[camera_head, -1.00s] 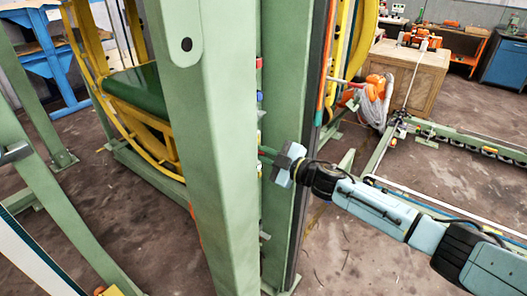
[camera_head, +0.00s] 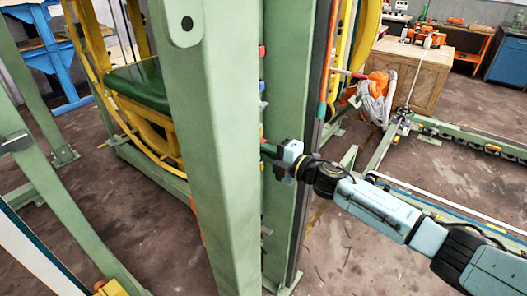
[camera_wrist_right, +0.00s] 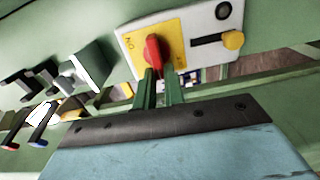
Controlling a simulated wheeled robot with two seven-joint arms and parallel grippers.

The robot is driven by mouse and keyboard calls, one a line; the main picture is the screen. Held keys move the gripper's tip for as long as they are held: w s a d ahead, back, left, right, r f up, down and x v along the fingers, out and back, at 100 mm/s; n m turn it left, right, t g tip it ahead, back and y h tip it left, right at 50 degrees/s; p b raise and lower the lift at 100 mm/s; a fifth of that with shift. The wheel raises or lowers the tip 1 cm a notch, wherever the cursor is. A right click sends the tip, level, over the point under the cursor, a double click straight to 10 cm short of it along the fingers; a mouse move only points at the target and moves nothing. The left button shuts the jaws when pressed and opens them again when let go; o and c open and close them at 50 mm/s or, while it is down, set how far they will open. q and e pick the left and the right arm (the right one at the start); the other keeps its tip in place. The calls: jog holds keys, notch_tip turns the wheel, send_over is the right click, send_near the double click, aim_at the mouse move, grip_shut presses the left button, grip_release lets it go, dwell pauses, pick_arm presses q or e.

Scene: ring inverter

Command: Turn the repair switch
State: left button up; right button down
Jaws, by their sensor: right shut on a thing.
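In the right wrist view, the repair switch is a red knob (camera_wrist_right: 152,52) on a yellow plate (camera_wrist_right: 160,44) set in a white panel (camera_wrist_right: 206,22). My right gripper (camera_wrist_right: 159,72) has its two green fingers shut on the red knob. In the head view, my right gripper (camera_head: 268,149) reaches in from the right at the green frame. Its fingertips and the switch are hidden there behind the near green post (camera_head: 212,160). My left gripper is not in view.
A yellow knob (camera_wrist_right: 233,40) on a black slot sits right of the switch. Several levers and a grey box (camera_wrist_right: 90,66) stand to its left. Green posts close in the arm's left side. A wooden crate (camera_head: 411,75) and floor rails lie behind.

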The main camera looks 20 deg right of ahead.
jog(key=shift+f+n, duration=0.1)
jog(key=shift+n, duration=0.2)
jog(key=c, duration=1.5)
grip_release()
jog(key=shift+b+v, duration=0.55)
jog(key=shift+v, duration=6.15)
